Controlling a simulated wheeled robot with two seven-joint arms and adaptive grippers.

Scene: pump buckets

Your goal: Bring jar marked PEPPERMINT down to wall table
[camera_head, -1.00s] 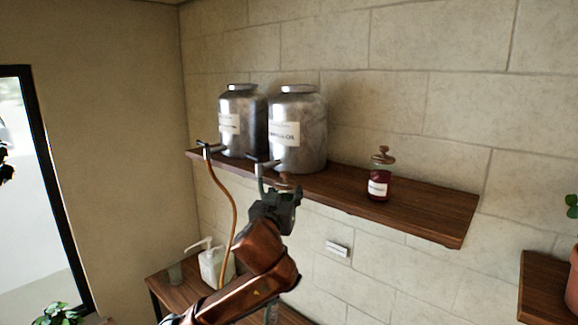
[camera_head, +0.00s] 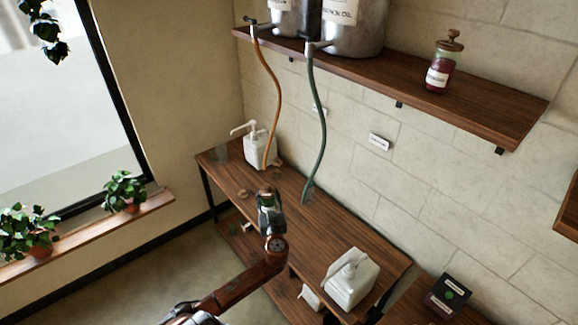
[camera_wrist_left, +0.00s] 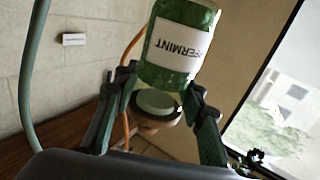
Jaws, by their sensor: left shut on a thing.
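The jar (camera_wrist_left: 178,45) is green glass, with a white label on which "ERMINT" shows in the left wrist view. My left gripper (camera_wrist_left: 160,100) is shut on it near its dark collar; its fingers stand either side. In the head view the left gripper (camera_head: 268,198) hides most of the jar and is seen in front of the wall table (camera_head: 345,235), a dark wooden top along the wall. I cannot tell the exact gap between jar and tabletop. My right gripper is not in view.
Orange (camera_head: 277,95) and green (camera_head: 319,120) hoses hang above. A red jar (camera_head: 438,75) is on the shelf (camera_head: 470,110).

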